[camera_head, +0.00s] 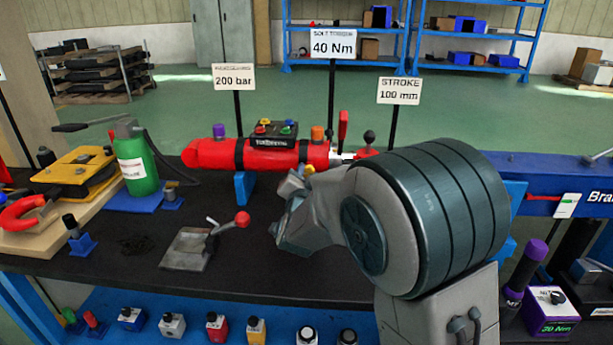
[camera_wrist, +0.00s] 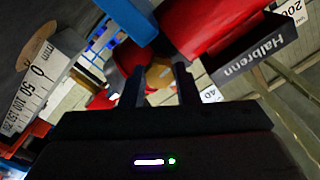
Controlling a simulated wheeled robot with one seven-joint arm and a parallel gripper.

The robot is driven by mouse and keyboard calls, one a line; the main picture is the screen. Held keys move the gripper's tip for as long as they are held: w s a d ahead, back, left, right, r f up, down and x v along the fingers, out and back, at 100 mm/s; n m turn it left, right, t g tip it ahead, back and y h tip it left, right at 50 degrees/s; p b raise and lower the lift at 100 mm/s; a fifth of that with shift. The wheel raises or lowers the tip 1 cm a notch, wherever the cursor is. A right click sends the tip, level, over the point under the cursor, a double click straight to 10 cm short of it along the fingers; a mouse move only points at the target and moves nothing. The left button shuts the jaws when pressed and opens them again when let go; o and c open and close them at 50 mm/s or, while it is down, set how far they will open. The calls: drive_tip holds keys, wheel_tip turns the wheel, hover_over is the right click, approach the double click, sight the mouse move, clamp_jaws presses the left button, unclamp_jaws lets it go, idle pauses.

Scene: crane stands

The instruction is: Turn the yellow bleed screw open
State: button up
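A red hydraulic cylinder (camera_head: 270,153) lies across the bench, with a black block of coloured knobs (camera_head: 272,133) on top. In the wrist view its red body (camera_wrist: 200,25) and a dark "Halbrenn" plate (camera_wrist: 260,50) fill the upper right. A yellow piece (camera_wrist: 158,75), likely the bleed screw, shows in the wrist view between my fingertips. My gripper (camera_wrist: 160,82) has its two fingers apart, one on each side of it. I cannot tell whether they touch it. In the head view my arm hides the fingertips and most of that spot below the cylinder.
A blue support (camera_head: 244,188) stands under the cylinder. A red-knobbed lever (camera_head: 241,219) on a metal plate sits at the front, left of my arm. A green pump bottle (camera_head: 136,165) stands further left. Sign posts rise behind the cylinder.

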drive_tip(key=shift+n, duration=0.8)
drive_tip(key=o, duration=1)
drive_tip(key=shift+s, duration=0.1)
drive_tip(key=s, duration=1.3)
drive_tip(key=shift+s+a, duration=0.25)
drive_tip(key=shift+s, duration=0.1)
drive_tip(key=shift+p, duration=0.3)
